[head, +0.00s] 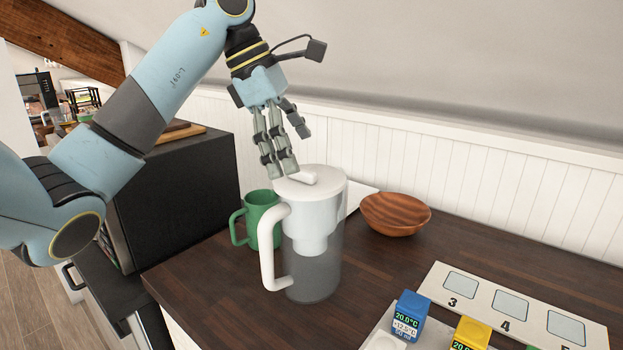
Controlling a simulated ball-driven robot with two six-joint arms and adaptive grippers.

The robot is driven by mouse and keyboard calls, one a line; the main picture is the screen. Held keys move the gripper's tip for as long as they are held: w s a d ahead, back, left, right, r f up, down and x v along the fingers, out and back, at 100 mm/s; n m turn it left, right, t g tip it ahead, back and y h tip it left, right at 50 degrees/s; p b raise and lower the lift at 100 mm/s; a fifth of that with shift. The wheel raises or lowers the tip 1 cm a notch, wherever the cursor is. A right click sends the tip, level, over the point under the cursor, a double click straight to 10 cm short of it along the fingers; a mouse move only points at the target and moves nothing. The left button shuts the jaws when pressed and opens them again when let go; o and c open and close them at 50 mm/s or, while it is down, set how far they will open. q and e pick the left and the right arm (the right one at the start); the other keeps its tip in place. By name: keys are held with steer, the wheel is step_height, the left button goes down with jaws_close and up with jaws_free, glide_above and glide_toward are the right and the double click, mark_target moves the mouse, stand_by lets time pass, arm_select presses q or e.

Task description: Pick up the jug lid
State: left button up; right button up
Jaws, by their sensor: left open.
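A clear jug (314,270) with a white handle stands upright on the dark wooden counter in the head view. The white jug lid (327,185) sits on top of it, with a raised tab toward the left. My left gripper (284,156) hangs just above the lid's left side, fingers pointing down. It is open and holds nothing. Its fingertips are very close to the lid; I cannot tell whether they touch it. My right gripper is out of the picture.
A green mug (260,220) stands close behind the jug's handle. A wooden bowl (395,213) is at the right rear. A numbered white board (517,306) and small blue (408,313) and yellow (471,334) blocks lie at the front right. A white panelled wall (450,165) runs behind.

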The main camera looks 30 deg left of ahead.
mark_target(303, 170)
arm_select(q)
steer(key=p+x, duration=0.1)
steer(key=x, duration=0.2)
steer(key=shift+w+d+f+p, duration=0.1)
steer(key=shift+d+f+p, duration=0.1)
steer(key=shift+f+p, duration=0.15)
steer(key=shift+w+d+f, duration=0.1)
steer(key=shift+w+f, duration=0.05)
steer(key=shift+f, duration=0.25)
steer(key=c, duration=1.4)
steer(key=shift+s, duration=0.2)
steer(key=shift+c, duration=0.6)
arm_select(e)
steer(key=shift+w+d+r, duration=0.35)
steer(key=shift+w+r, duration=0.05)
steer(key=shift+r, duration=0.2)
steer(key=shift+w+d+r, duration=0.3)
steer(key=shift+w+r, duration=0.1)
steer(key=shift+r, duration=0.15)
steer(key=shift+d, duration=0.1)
